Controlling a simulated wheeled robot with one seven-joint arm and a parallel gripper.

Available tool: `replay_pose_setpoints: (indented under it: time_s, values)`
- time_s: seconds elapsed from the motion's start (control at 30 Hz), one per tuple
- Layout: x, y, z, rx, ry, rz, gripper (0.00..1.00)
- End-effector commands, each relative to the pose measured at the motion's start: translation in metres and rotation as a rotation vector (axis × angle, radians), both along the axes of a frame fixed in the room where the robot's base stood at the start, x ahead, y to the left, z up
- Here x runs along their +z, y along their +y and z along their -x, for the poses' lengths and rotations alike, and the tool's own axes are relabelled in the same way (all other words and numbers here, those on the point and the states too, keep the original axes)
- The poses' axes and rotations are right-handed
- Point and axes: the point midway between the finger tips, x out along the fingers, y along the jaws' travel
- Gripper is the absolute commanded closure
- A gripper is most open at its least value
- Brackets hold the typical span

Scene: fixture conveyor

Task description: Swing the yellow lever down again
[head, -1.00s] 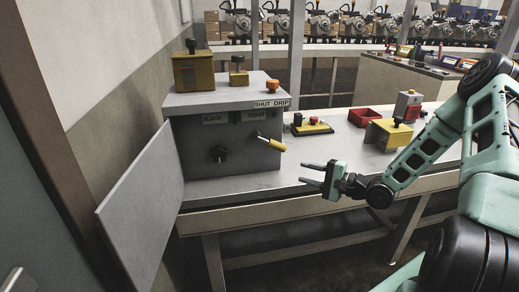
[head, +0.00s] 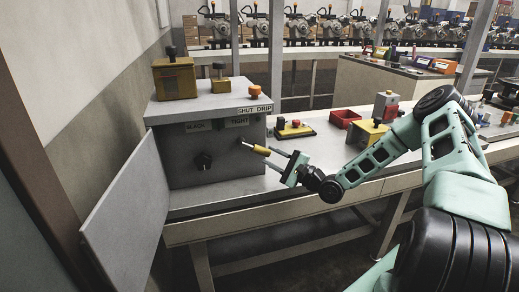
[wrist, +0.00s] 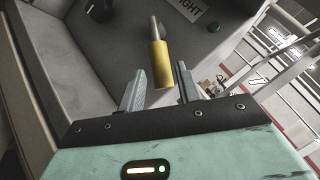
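The yellow lever (head: 261,150) sticks out of the front of a grey box (head: 218,152), pointing right and slightly down in the head view. It has a thin metal shaft and a yellow grip. In the wrist view the yellow grip (wrist: 160,66) shows between the two fingers, with a gap on each side. My gripper (head: 281,155) is open at the free end of the lever. It also shows in the wrist view (wrist: 160,72). How deep the grip sits between the fingers is hard to tell.
A black knob (head: 204,161) sits left of the lever on the box front. A "SHUT DRIP" label (head: 254,110) and an orange knob (head: 255,91) are above. A grey panel (head: 125,200) stands at the left. A red bin (head: 345,117) stands on the bench behind my arm.

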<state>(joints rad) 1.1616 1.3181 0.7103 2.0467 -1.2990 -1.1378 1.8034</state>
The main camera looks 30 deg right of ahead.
Motion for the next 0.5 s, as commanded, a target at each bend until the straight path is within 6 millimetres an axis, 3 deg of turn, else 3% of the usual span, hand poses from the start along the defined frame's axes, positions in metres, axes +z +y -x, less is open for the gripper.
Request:
replay_pose_setpoints:
  time_s: [0.2, 0.5]
  values:
    - [0.009, 0.016, -0.033, 0.001, -0.002, 0.002, 0.66]
    - [0.011, 0.023, -0.049, 0.000, 0.000, 0.001, 0.66]
